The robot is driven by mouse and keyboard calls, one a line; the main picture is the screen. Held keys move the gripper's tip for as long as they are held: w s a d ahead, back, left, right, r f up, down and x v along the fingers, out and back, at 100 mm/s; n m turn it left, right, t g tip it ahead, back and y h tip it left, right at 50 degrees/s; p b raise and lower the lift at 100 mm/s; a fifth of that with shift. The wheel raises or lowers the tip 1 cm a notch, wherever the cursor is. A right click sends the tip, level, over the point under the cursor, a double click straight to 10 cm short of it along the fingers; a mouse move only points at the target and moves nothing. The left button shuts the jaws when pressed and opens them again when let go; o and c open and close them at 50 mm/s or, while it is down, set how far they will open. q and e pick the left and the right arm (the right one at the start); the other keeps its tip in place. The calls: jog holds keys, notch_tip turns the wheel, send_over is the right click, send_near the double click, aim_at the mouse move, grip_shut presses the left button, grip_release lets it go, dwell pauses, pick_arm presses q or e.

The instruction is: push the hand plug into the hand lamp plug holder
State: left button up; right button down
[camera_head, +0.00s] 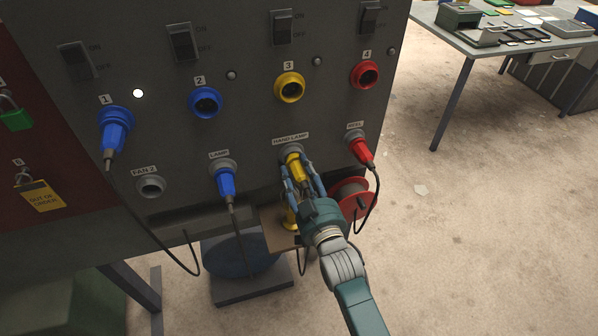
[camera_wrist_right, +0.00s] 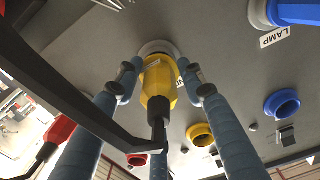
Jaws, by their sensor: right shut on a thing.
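The yellow hand plug (camera_head: 293,164) is at the grey ring of the hand lamp plug holder (camera_head: 289,150), under the HAND LAMP label. My right gripper (camera_head: 297,171) is shut on the plug, with its fingers on both sides of it. In the right wrist view, the yellow plug (camera_wrist_right: 157,84) lines up with the pale holder ring (camera_wrist_right: 158,48), its nose at or inside the ring. I cannot tell how deep it sits. The fingers flank the plug in this view and a dark cable runs from its rear. My left gripper is not in view.
A blue plug (camera_head: 226,182) in the LAMP holder and a red plug (camera_head: 362,152) in the REEL holder flank my gripper, with hanging cables. Sockets and switches are above. A red reel (camera_head: 352,197) is below right. A table (camera_head: 500,48) stands at the back right.

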aim_at(307, 190)
jog(key=shift+w+a, duration=0.15)
jog(key=shift+w, duration=0.25)
dwell(0.6)
jog(key=c, duration=1)
grip_release()
jog(key=shift+s+f, duration=0.1)
jog(key=shift+s, duration=0.25)
jog(key=v, duration=1.1)
jog(key=shift+s, duration=0.15)
